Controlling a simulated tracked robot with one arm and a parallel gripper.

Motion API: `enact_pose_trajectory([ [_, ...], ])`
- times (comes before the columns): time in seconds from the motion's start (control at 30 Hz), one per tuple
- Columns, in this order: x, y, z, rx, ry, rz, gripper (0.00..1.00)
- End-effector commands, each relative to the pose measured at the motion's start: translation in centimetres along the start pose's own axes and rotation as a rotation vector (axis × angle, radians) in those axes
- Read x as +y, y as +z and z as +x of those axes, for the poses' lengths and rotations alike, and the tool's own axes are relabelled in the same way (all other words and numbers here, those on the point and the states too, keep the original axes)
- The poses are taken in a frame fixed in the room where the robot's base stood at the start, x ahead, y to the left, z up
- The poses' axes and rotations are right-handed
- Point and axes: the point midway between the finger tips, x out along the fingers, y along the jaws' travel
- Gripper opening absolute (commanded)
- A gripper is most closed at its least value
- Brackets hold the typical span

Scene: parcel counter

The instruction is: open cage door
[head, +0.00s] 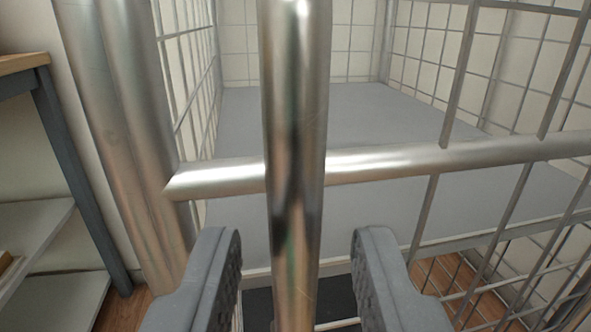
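The cage door shows in the head view as a frame of shiny metal tubes. A thick upright tube (296,130) runs down the middle of the picture, close to the camera. A horizontal tube (430,158) passes behind it, with thin wire bars (460,75) on the right. My gripper (298,245) is open, with one dark grey finger on each side of the upright tube. There are visible gaps between the fingers and the tube. I cannot tell whether the tube lies fully between the fingertips in depth.
A thick cage post (125,120) stands at the left. Inside the cage is a bare grey shelf (340,115) with wire mesh walls (290,50) around it. A shelf rack (75,170) stands at the far left. Wooden floor shows below.

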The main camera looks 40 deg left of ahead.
Motion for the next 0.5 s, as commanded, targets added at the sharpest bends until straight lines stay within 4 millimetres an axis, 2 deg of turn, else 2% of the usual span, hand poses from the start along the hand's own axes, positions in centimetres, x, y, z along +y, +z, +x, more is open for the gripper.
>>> enact_pose_trajectory([
  [0.2, 0.0, 0.1, 2.0, 0.001, -0.001, 0.000, 0.32],
  [0.5, 0.0, 0.1, 2.7, -0.001, 0.000, 0.001, 0.32],
])
